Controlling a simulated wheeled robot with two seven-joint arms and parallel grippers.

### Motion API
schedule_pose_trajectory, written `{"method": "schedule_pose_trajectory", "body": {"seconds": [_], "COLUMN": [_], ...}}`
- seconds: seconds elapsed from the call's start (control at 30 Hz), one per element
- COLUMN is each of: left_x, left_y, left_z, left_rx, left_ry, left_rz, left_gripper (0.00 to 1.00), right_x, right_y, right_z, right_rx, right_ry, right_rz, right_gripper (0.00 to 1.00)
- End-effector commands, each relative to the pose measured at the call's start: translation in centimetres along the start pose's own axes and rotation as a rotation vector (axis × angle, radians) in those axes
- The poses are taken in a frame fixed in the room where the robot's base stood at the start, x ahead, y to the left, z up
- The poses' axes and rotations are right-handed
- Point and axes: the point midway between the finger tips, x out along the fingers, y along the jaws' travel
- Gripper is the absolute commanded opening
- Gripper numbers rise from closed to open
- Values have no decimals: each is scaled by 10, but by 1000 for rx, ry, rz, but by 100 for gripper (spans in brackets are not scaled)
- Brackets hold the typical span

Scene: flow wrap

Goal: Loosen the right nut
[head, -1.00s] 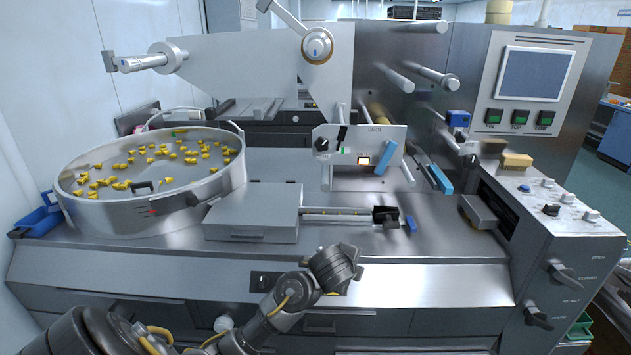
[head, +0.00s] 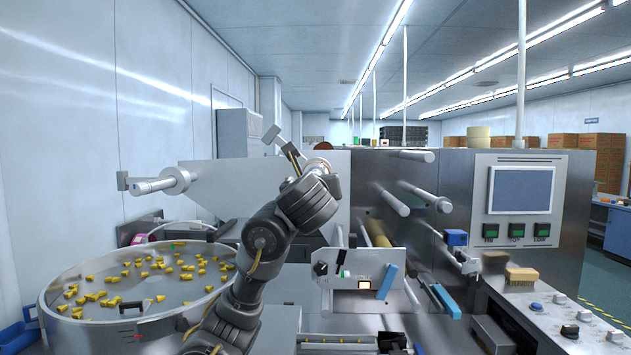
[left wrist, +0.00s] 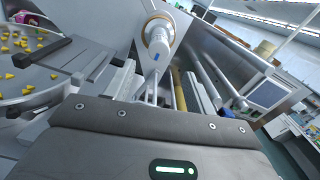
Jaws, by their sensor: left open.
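In the left wrist view the nut (left wrist: 158,40) shows whole, pale with a blue mark, ahead of the gripper body, with a visible gap. My left gripper is open and holds nothing. The left nut (head: 150,185) sits on the plate's far left. My right gripper is out of view.
A round bowl (head: 80,318) with many yellow pieces stands at left. Open air lies above the plate.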

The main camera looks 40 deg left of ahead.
Motion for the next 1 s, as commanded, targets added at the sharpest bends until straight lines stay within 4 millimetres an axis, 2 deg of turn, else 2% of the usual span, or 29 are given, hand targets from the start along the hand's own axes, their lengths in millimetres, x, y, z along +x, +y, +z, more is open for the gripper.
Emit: {"method": "schedule_pose_trajectory", "body": {"seconds": [0.5,0.7,1.0], "left_x": [86,102,104], "left_y": [1,1,1], "left_z": [2,0,-1], "left_rx": [-1,-1,-3], "left_ry": [3,2,2], "left_rz": [3,1,1], "left_gripper": [55,55,55], "right_x": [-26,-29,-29], "right_y": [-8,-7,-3], "right_z": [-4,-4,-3], "right_rx": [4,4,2], "right_ry": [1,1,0], "right_rz": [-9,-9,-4], "right_gripper": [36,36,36]}}
